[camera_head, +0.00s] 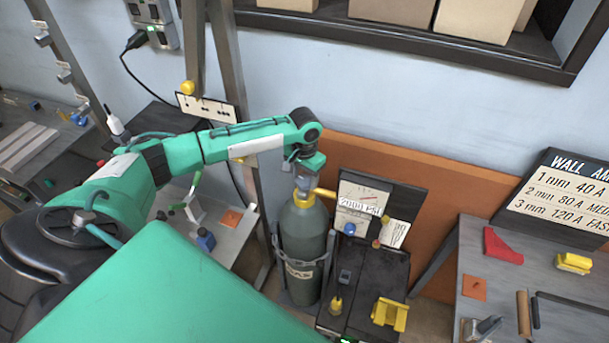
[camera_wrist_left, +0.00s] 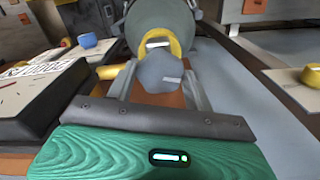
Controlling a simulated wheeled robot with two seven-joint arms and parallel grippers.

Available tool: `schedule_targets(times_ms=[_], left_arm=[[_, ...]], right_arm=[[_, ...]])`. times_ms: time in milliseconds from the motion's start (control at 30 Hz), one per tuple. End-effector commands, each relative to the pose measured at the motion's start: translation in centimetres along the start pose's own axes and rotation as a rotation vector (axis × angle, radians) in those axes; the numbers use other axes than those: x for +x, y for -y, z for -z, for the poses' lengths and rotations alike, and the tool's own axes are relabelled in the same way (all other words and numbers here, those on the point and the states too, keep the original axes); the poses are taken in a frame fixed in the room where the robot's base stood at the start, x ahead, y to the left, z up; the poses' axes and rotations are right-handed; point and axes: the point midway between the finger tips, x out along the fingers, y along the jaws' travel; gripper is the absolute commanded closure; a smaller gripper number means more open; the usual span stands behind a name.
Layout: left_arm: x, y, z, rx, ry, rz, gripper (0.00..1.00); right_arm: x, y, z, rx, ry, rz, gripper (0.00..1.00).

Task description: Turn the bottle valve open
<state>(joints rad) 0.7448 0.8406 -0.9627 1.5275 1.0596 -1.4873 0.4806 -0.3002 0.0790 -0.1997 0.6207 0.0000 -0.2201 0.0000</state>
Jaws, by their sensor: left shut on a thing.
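The gas bottle (camera_head: 303,238) is a grey-green cylinder with a yellow collar, standing upright in a holder by the wall. Its valve knob (camera_wrist_left: 161,73) is a grey, rounded piece at the top, with a pale mark on it. My left gripper (camera_head: 304,181) is above the bottle, pointing down, and is shut on the valve knob. In the left wrist view its two fingers (camera_wrist_left: 160,88) lie on either side of the knob. The yellow collar (camera_wrist_left: 160,45) shows just behind the knob. My right gripper is not in view.
A black welding machine (camera_head: 365,280) with a gauge panel stands right of the bottle, close by. A yellow outlet (camera_head: 325,193) sticks out from the bottle top towards it. A grey workbench (camera_head: 500,260) is at the right. A metal post (camera_head: 235,110) stands behind my left arm.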

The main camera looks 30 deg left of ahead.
Motion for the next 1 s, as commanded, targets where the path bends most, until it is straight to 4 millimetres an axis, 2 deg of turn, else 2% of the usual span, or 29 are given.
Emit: schedule_targets(times_ms=[267, 700, 1000], left_arm=[[-0.6, -0.1, -0.1, -0.165, 0.005, -0.002, 0.71], [-0.7, -0.1, -0.1, -0.578, 0.004, -0.002, 0.71], [-0.4, -0.1, 0.0, -0.864, 0.003, -0.002, 0.71]], right_arm=[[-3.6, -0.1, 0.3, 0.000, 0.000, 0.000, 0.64], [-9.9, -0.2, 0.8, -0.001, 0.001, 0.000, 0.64], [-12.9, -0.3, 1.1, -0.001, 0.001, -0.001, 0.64]])
